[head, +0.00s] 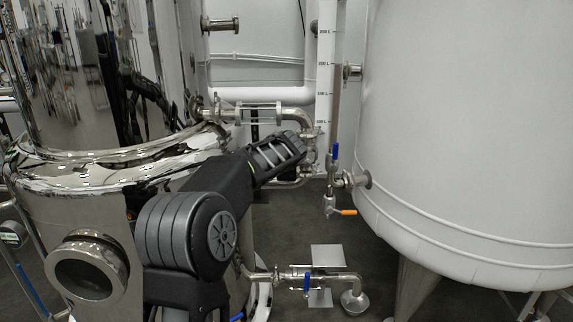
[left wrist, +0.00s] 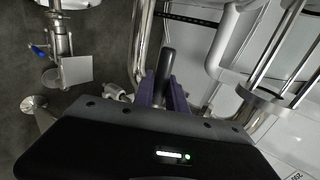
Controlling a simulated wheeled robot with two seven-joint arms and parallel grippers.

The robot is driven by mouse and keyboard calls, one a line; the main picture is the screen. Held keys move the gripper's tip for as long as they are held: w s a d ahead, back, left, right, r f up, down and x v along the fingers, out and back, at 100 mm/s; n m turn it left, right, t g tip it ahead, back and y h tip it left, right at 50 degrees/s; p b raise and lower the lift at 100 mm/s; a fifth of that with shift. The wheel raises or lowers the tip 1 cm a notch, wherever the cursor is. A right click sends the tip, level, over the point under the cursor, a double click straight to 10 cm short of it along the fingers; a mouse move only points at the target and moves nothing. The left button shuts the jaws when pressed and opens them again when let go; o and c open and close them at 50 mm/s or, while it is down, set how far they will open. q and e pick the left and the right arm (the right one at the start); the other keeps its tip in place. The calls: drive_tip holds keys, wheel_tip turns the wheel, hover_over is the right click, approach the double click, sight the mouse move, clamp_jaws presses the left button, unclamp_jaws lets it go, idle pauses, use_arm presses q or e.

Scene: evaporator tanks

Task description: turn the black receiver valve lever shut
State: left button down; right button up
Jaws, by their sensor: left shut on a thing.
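The black lever (left wrist: 166,62) shows in the left wrist view as a dark rounded bar sticking out between two purple-grey fingers. My left gripper (left wrist: 165,92) is shut on it. In the head view my left arm comes from the bottom left, and its black wrist (head: 275,155) reaches the piping beside the level scale. There the wrist hides the fingers and the lever. The lever's exact angle to its pipe cannot be told. My right gripper is in neither view.
A polished steel tank (head: 100,170) stands close on the left, a large white tank (head: 470,130) on the right. Between them are a blue handle (head: 336,152), an orange lever (head: 348,212) and a low blue-handled valve (head: 307,283). Grey floor shows below.

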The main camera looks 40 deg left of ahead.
use_arm(q)
drive_tip(key=shift+a+r, duration=0.1)
drive_tip(key=c, duration=1.3)
unclamp_jaws()
drive_tip(key=shift+c, duration=0.2)
drive_tip(key=v, duration=0.7)
drive_tip(key=shift+s+d+p, duration=0.25)
drive_tip(key=shift+d+p, duration=0.05)
